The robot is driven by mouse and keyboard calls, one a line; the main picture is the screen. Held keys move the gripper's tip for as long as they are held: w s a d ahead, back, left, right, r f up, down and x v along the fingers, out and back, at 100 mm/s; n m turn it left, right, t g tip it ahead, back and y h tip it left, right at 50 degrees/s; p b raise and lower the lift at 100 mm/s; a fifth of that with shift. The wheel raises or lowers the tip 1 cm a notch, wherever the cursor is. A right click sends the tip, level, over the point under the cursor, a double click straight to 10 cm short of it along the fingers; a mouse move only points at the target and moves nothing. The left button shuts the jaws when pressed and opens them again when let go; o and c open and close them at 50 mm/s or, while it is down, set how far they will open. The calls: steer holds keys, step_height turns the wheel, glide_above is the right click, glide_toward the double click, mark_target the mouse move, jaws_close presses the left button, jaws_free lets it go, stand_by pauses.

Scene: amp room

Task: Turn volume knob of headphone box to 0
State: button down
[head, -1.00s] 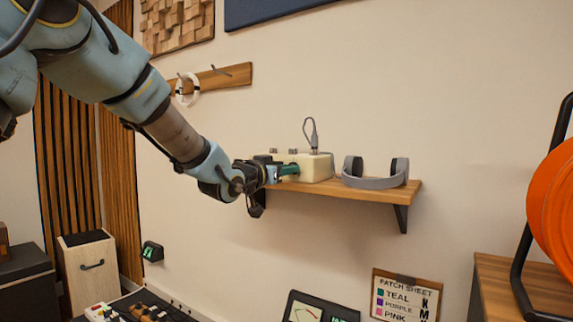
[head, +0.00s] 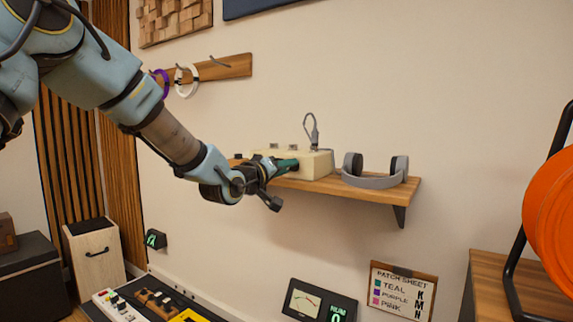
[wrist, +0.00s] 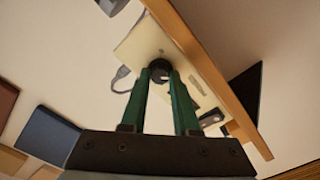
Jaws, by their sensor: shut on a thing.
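The headphone box (head: 318,166) is a cream block on the wooden wall shelf, with a grey cable and plug on its top. It also shows in the wrist view (wrist: 140,42). Its dark round volume knob (wrist: 160,64) sits on the front face. My gripper (head: 291,165) reaches the box front from the left. In the wrist view its green fingers (wrist: 160,73) are shut on the knob, one on each side. The fingers hide part of the knob, and in the head view they cover it. I cannot read the knob's setting.
Grey headphones (head: 375,175) lie on the shelf (head: 370,196) right of the box. A meter with a green numeric display (head: 320,302) and a patch sheet clipboard (head: 402,292) are below. An orange reel (head: 550,205) stands at far right.

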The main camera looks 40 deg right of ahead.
steer(key=shift+f+n, duration=0.1)
steer(key=shift+n, duration=0.2)
steer(key=c, duration=0.7)
jaws_free()
steer(key=shift+o, duration=0.2)
steer(key=v, duration=1.1)
steer(key=shift+d, duration=0.1)
